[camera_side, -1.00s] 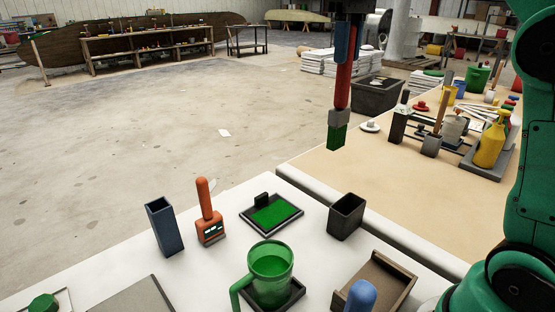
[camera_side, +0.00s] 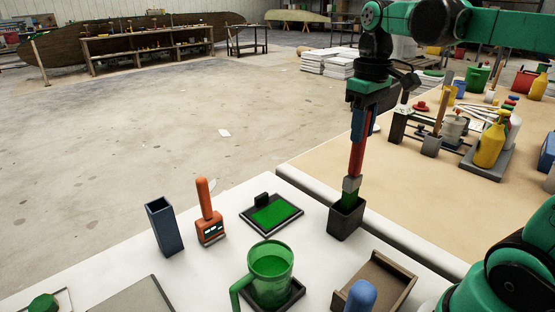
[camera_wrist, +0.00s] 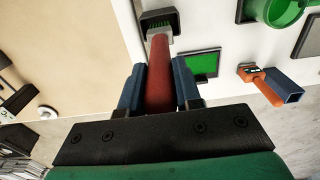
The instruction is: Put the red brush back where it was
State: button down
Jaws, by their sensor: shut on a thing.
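The red brush (camera_side: 355,160) has a red handle, a grey ferrule and green bristles. My gripper (camera_side: 357,128) is shut on its handle, and the brush hangs nearly upright, bristles down. The bristle end is at the mouth of a dark square holder (camera_side: 345,222) on the white table, with the lower bristles hidden inside its rim. In the wrist view the red handle (camera_wrist: 159,75) lies between my blue fingertips (camera_wrist: 159,88). The bristles there point into the dark holder (camera_wrist: 176,22).
A brown tray (camera_side: 375,285) lies in front. A tan table (camera_side: 340,165) with bottles is behind.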

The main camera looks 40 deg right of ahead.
aim_at(354, 176)
jog(key=shift+f, duration=2.9)
jog(key=c, duration=0.6)
grip_release()
notch_tip(354, 176, up, 12)
jog(key=shift+r, duration=0.2)
